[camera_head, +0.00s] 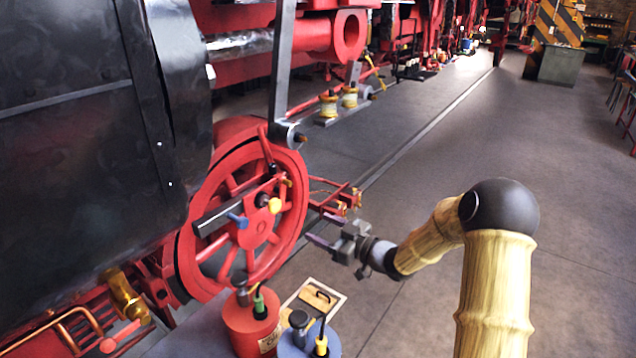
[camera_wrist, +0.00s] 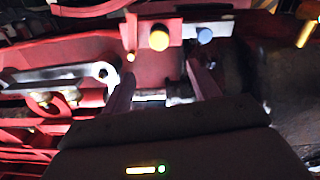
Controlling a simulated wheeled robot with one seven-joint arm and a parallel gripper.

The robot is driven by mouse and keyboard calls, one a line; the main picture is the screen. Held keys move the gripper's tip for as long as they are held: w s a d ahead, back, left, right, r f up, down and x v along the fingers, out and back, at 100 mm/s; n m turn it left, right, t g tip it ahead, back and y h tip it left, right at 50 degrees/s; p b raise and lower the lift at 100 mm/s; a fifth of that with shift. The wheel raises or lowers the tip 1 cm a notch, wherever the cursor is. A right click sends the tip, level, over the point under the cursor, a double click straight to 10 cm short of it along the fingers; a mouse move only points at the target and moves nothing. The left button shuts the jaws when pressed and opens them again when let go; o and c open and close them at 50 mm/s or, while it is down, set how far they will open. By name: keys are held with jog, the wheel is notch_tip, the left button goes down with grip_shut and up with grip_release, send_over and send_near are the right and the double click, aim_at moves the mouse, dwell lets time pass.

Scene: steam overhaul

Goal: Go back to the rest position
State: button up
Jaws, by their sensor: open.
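My gripper (camera_head: 322,240) is at the end of my yellow arm, right of the red spoked wheel (camera_head: 212,250) in the head view. Its jaws point left toward the wheel and the red linkage. In the wrist view my gripper (camera_wrist: 160,82) shows two fingers set apart, with nothing clearly held between them. I cannot tell whether the fingers touch anything there.
A red can (camera_head: 250,325) and a blue can (camera_head: 305,345) stand below the wheel, beside a wooden board with a handle (camera_head: 314,297). The black locomotive body (camera_head: 80,120) fills the left. Open grey floor (camera_head: 560,190) lies to the right.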

jog(key=s+d+f+m+g+h, duration=0.25)
jog(key=s+d+m+h, duration=0.45)
jog(key=s+d+h, duration=0.4)
jog(key=s+f+m+g+h, duration=0.1)
jog(key=s+m+g+h, duration=0.2)
jog(key=s, duration=1.5)
jog(key=m+g, duration=0.2)
jog(key=g, duration=0.1)
jog(key=shift+d+f, duration=0.3)
jog(key=shift+f, duration=0.05)
jog(key=shift+c, duration=0.4)
